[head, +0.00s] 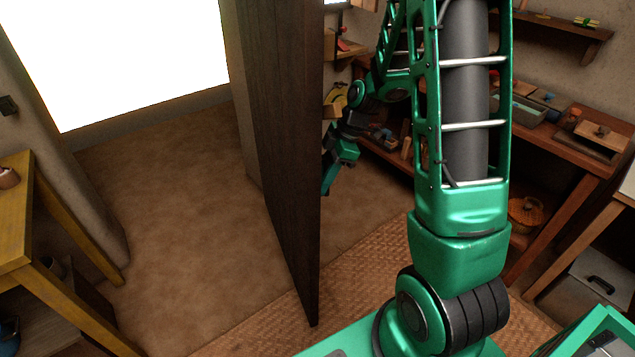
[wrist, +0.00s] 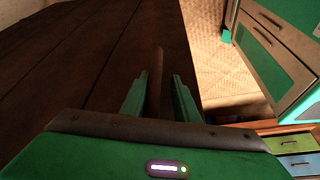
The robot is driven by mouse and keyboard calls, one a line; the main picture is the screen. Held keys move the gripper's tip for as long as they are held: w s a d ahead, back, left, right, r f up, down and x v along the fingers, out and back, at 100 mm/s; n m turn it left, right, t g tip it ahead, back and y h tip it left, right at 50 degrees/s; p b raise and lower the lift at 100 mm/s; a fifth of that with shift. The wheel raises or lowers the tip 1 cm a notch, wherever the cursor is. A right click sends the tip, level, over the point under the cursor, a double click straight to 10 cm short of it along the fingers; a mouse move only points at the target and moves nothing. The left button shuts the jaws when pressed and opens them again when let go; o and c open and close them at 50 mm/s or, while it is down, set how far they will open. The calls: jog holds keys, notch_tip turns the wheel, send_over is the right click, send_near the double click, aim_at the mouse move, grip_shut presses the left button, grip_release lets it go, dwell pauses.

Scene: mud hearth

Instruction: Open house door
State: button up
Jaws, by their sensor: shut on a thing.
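The dark brown plank door (head: 283,150) stands swung open in the head view, seen nearly edge-on, with a bright opening to its left. My gripper (head: 328,180) is on the right side of the door, close to its face; the door hides part of what it touches. In the wrist view, the door (wrist: 75,60) fills the left and middle. There the green fingers of my gripper (wrist: 160,78) are shut on a slim brown door handle (wrist: 156,88), one finger on each side.
A yellow table (head: 18,215) stands at the left. A wooden workbench (head: 560,145) with boxes and tools runs along the right wall below a shelf (head: 560,27). A woven mat (head: 350,265) lies on the floor. Bare floor (head: 170,190) is clear left of the door.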

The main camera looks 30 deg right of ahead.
jog(key=v, duration=1)
jog(key=shift+d, duration=0.2)
jog(key=shift+s, duration=0.1)
jog(key=shift+o, duration=0.3)
jog(key=shift+s+r, duration=0.6)
jog(key=shift+w+d+v, duration=0.1)
jog(key=shift+w+v, duration=0.25)
jog(key=shift+v, duration=1.9)
jog(key=shift+w+d+v, duration=0.1)
jog(key=shift+w+v, duration=0.2)
jog(key=shift+v, duration=1.95)
jog(key=shift+w+d+v, duration=0.1)
jog(key=shift+w+v, duration=0.25)
jog(key=shift+v, duration=1.95)
jog(key=shift+c, duration=0.3)
jog(key=s+a+f+m+h, duration=0.1)
jog(key=s+f+m, duration=0.3)
jog(key=s+m, duration=0.6)
jog(key=s+a+f+m+g+h, duration=0.1)
jog(key=s+f+m+h, duration=0.2)
jog(key=s+m, duration=0.7)
jog(key=s+f, duration=0.2)
jog(key=s, duration=0.4)
jog(key=shift+m, duration=0.4)
